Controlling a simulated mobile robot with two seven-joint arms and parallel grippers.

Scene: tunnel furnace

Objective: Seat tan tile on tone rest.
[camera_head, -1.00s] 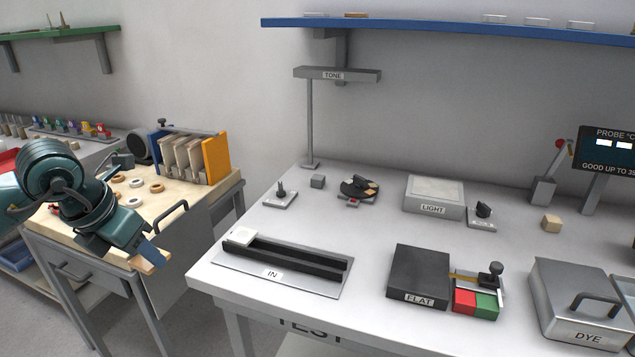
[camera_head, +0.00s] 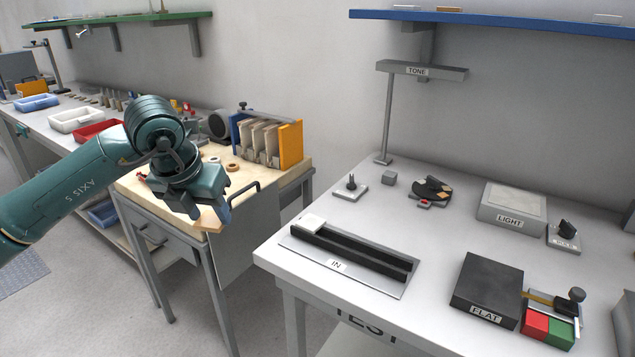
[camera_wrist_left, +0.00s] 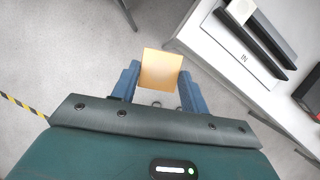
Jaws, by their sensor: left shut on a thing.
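The tan tile (camera_wrist_left: 161,68) is a flat square plate between the two blue fingers of my left gripper (camera_wrist_left: 159,88) in the left wrist view. In the head view, only an edge of the tile (camera_head: 208,220) shows below my left gripper (camera_head: 203,208), by the front edge of the wooden-topped cart. The gripper is shut on the tile. A grey stand labelled TONE (camera_head: 417,71) rises at the back of the white table. A dark round piece with tan patches (camera_head: 432,190) lies right of its foot; I cannot tell whether this is the tone rest. My right gripper is out of view.
The white table holds a black IN rail (camera_head: 352,250) with a white tile at its left end, a black FLAT block (camera_head: 487,286) and a grey LIGHT box (camera_head: 512,207). The cart (camera_head: 275,181) carries a rack of upright plates and rings. A floor gap separates cart and table.

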